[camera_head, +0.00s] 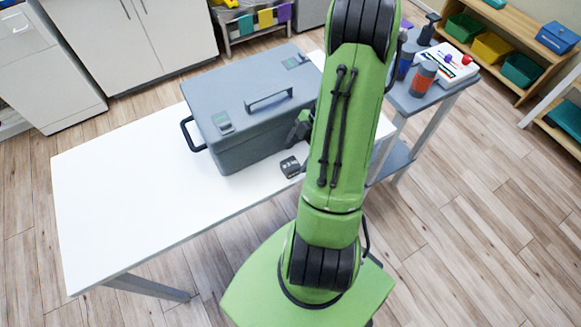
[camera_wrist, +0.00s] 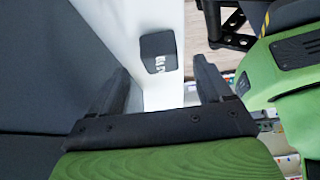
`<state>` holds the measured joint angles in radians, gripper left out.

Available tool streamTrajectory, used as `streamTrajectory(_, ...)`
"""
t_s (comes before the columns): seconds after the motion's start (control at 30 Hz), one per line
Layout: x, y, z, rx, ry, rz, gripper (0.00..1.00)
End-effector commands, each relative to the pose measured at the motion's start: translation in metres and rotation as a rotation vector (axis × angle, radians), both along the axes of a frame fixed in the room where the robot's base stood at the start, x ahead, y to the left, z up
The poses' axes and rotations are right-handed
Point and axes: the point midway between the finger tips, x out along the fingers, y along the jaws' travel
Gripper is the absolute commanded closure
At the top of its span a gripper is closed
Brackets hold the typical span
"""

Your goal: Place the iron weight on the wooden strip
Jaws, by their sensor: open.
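A small dark block with pale markings, which looks like the iron weight (camera_head: 291,166), lies on the white table (camera_head: 115,200) near its front edge, just in front of the grey case. In the wrist view the weight (camera_wrist: 158,52) lies beyond my fingertips, roughly in line with the gap between them and apart from both. My gripper (camera_wrist: 163,84) is open and empty. In the head view my green arm hides most of it. I cannot make out a wooden strip in either view; my arm and the case cover part of the table.
A large grey case (camera_head: 262,150) with handles stands on the table, close beside my gripper. The table's left part is clear. A grey side table (camera_head: 437,92) with bottles stands to the right. Wooden shelves (camera_head: 500,62) with colored bins stand at the back right.

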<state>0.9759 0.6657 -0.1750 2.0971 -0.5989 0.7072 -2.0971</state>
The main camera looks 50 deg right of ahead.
Motion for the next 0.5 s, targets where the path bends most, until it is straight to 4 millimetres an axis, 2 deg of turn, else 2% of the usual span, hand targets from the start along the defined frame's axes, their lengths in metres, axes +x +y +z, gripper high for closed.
streamTrajectory(0.13, 0.004, 0.020, -0.024, 0.005, 0.002, 0.004, 0.21)
streamTrajectory(0.23, 0.007, 0.025, -0.036, 0.002, 0.001, 0.003, 0.21)
streamTrajectory(0.47, 0.007, 0.027, -0.038, 0.000, 0.000, 0.001, 0.21)
streamTrajectory(0.5, 0.007, 0.027, -0.038, 0.000, 0.000, 0.001, 0.24)
